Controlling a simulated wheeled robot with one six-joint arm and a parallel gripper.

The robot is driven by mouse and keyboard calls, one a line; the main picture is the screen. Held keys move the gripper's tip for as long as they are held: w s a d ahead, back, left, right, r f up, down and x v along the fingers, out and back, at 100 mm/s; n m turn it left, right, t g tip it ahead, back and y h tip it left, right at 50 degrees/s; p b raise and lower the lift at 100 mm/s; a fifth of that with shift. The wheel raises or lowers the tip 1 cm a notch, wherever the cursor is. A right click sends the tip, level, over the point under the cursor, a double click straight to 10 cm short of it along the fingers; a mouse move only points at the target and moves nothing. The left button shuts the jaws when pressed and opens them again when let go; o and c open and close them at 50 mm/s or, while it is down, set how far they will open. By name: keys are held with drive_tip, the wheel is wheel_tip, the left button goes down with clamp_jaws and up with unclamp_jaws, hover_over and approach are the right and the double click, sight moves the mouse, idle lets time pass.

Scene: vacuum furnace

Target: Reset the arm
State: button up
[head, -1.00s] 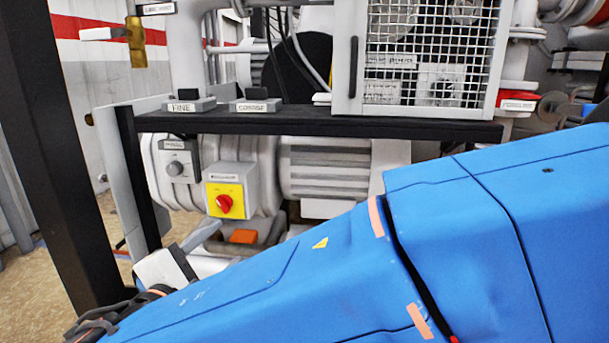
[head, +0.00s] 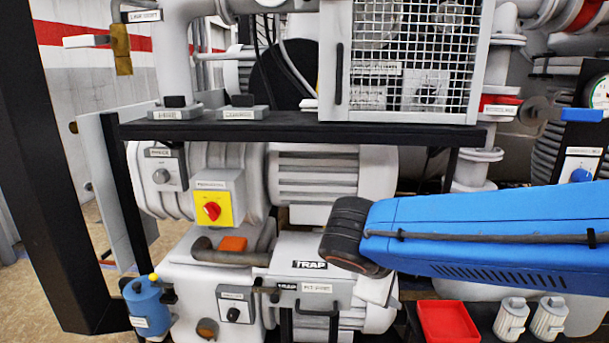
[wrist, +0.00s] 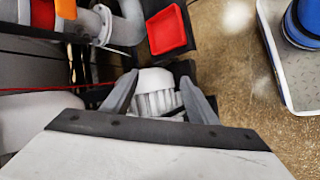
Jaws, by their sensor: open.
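My arm (head: 490,232) is blue. It enters the head view from the right edge and ends there in a black rounded joint in front of the pump unit. My gripper (wrist: 158,88) shows only in the wrist view, with its two grey fingers spread apart. A white ribbed canister (wrist: 157,100) appears between and beyond the fingers; I cannot tell how far away it is. The gripper is out of the head view.
A red tray (head: 447,322) and two white ribbed canisters (head: 530,318) stand at the lower right; the tray also shows in the wrist view (wrist: 168,30). A black frame shelf (head: 300,131) spans the pump. Bare floor (wrist: 225,70) lies right of the tray in the wrist view.

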drive_tip(key=s+d+f+m+y, duration=0.2)
drive_tip(key=s+d+m+y, duration=0.1)
drive_tip(key=s+d+m, duration=0.2)
drive_tip(key=s+d+f+m+y, duration=0.3)
drive_tip(key=s+d+m, duration=0.2)
drive_tip(key=s+m, duration=0.1)
drive_tip(key=shift+s+f+g, duration=0.35)
drive_tip(key=shift+s+g, duration=0.05)
drive_tip(key=shift+s, duration=0.3)
idle(0.4)
